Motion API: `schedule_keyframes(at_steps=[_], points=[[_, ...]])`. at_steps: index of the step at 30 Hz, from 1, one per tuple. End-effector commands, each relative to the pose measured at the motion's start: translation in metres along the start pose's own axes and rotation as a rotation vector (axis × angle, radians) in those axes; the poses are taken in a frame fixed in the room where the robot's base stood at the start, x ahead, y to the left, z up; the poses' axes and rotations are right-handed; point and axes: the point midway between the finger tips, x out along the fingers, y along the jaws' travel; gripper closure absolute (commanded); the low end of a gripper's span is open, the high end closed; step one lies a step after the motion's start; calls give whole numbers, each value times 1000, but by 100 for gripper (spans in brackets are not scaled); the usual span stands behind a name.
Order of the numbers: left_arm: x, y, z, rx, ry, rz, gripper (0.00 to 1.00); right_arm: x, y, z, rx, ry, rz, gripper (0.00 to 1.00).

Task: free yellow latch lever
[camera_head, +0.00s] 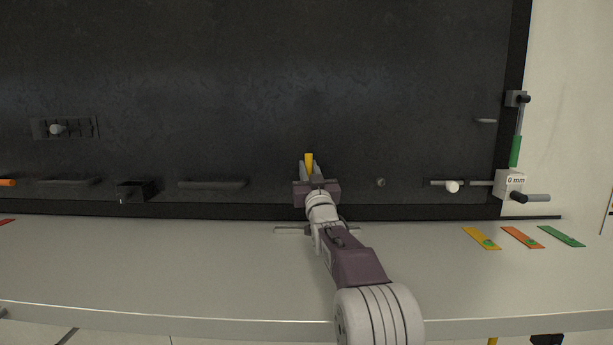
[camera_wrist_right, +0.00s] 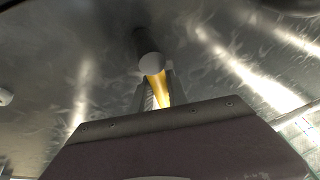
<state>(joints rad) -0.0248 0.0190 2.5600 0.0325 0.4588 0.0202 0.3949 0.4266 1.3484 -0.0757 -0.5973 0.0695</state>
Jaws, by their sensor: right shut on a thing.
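The yellow latch lever (camera_head: 309,161) stands near the lower middle of the dark panel, its yellow tip pointing up in the head view. My right gripper (camera_head: 311,174) reaches up from below and is shut on the lever. In the right wrist view the yellow lever (camera_wrist_right: 161,92) lies between the fingers of my right gripper (camera_wrist_right: 157,97). A grey round-ended pin (camera_wrist_right: 150,64) shows just beyond it. My gripper hides the lever's lower part and mount in the head view. My left gripper is not in view.
A green lever (camera_head: 515,151) and a white bolt knob (camera_head: 452,187) are at the right. Dark bars (camera_head: 212,184) and a slide latch (camera_head: 57,129) are at the left. A grey ledge (camera_head: 180,265) runs below, with yellow (camera_head: 481,238), orange (camera_head: 522,237) and green (camera_head: 561,236) tags.

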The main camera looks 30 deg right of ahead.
Motion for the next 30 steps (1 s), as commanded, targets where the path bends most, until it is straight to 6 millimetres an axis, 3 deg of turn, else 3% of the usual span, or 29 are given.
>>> schedule_keyframes(at_steps=[17,18,20,30], points=[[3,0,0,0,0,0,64,0,2,0,27,5,11,100],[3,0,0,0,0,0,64,0,2,0,26,5,11,72],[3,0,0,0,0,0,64,0,2,0,26,5,11,59],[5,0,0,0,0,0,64,-3,1,0,23,5,10,59]])
